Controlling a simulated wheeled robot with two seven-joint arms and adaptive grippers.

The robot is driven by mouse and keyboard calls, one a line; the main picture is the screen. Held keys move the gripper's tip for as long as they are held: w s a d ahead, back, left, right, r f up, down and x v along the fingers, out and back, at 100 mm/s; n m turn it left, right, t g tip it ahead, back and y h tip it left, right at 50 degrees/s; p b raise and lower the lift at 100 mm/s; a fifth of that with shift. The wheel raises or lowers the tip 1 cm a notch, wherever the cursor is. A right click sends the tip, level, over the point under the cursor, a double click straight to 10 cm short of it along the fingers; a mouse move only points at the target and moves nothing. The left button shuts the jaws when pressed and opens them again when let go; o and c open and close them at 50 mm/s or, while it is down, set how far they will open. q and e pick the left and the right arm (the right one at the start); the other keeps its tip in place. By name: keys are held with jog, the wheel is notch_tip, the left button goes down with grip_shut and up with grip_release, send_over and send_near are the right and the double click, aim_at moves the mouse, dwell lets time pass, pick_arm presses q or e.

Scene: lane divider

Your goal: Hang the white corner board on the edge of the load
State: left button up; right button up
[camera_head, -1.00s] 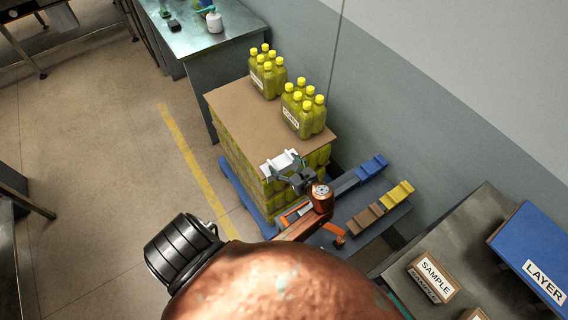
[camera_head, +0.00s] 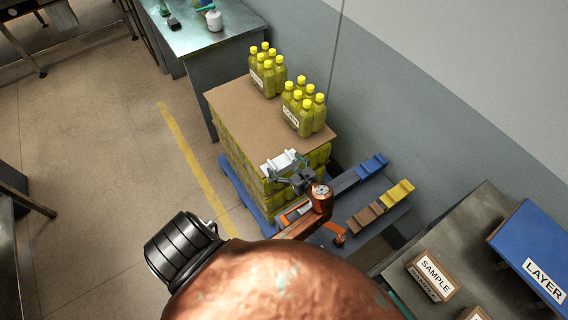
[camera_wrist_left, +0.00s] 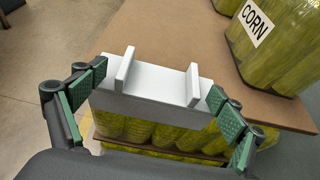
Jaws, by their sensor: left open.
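The white corner board (camera_head: 283,161) sits at the near top edge of the load (camera_head: 254,110), over the brown top sheet. In the left wrist view the board (camera_wrist_left: 155,83) has two upright white ribs, and its front face hangs down before the yellow-green bottles. My left gripper (camera_head: 285,174) is at the board from the near side. In the left wrist view its green-padded fingers (camera_wrist_left: 157,86) are spread, one at each end of the board. Any small gap between pads and board ends is hard to tell. My right gripper is in neither view.
Bottle packs stand on the load (camera_head: 303,109), near its wall side. Blue (camera_head: 372,166), yellow (camera_head: 397,193) and brown (camera_head: 364,218) corner boards lie on a low rack to the right. A metal table (camera_head: 215,35) stands behind; open floor lies left.

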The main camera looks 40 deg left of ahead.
pick_arm(q)
jog(key=v, duration=0.7)
jog(key=shift+d, duration=0.2)
jog(key=shift+s, duration=0.1)
dwell(0.5)
